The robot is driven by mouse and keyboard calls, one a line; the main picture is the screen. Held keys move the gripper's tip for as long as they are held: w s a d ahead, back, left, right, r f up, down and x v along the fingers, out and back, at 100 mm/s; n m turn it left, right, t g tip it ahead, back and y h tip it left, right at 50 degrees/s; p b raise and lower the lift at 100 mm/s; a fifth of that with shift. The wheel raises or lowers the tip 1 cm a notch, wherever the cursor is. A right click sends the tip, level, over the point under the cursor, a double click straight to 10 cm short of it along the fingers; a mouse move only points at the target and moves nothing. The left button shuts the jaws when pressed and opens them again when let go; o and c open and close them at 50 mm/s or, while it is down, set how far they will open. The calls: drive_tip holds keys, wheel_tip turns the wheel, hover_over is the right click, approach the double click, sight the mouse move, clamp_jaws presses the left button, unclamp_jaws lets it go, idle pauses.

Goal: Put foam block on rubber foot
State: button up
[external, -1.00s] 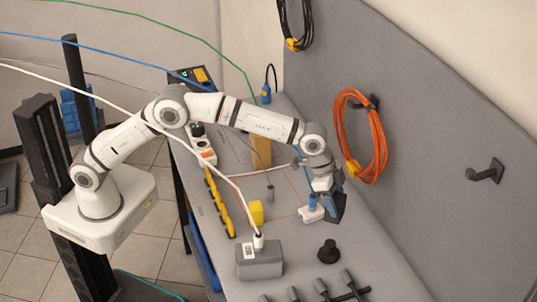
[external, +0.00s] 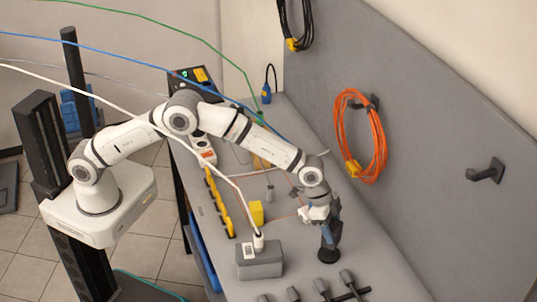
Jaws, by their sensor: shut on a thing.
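The rubber foot (external: 328,257) is the black, round-based piece standing on the grey bench, near the front right in the external view. My gripper (external: 327,239) points down directly above it and is shut on the foam block. The block is small and dark between the fingers, and its outline is hard to separate from them. The gripper hides the upper part of the rubber foot. I cannot tell whether the block touches the foot or is just above it.
A yellow block (external: 257,212) and a grey box with a white cable (external: 260,262) stand to the left. Several dark-handled tools (external: 322,287) lie close in front. The grey panel (external: 430,160) with an orange cable coil (external: 362,140) rises on the right.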

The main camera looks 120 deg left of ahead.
drive_tip(key=shift+f, duration=0.25)
drive_tip(key=o, duration=1)
drive_tip(key=shift+r, duration=0.15)
drive_tip(key=shift+r, duration=0.2)
drive_tip(key=b+v, duration=0.2)
drive_tip(key=v, duration=1)
drive_tip(key=shift+s+b, duration=0.1)
drive_tip(key=shift+b, duration=0.3)
